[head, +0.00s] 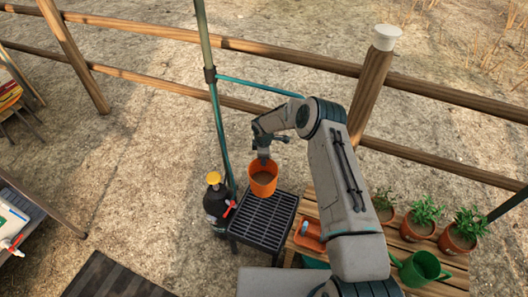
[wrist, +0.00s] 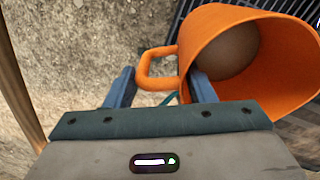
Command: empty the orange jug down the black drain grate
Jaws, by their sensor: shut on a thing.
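The orange jug (head: 263,183) hangs from my gripper (head: 264,157) in the head view, above the back part of the black drain grate (head: 268,220). It looks close to upright there, with a dull brown surface inside. In the wrist view the jug (wrist: 285,85) is large at the upper right, its mouth facing the camera, with a greyish-brown surface inside. Its handle lies between the blue fingers of my gripper (wrist: 162,74), which is shut on it. Dark slats of the grate (wrist: 188,12) show behind the jug. I see no stream leaving the jug.
A dark bottle with a yellow cap (head: 214,205) stands close left of the grate. A slatted wooden bench (head: 405,258) on the right holds potted plants (head: 460,232), a green watering can (head: 418,268) and an orange item (head: 311,236). A green pole (head: 213,100) rises behind the bottle.

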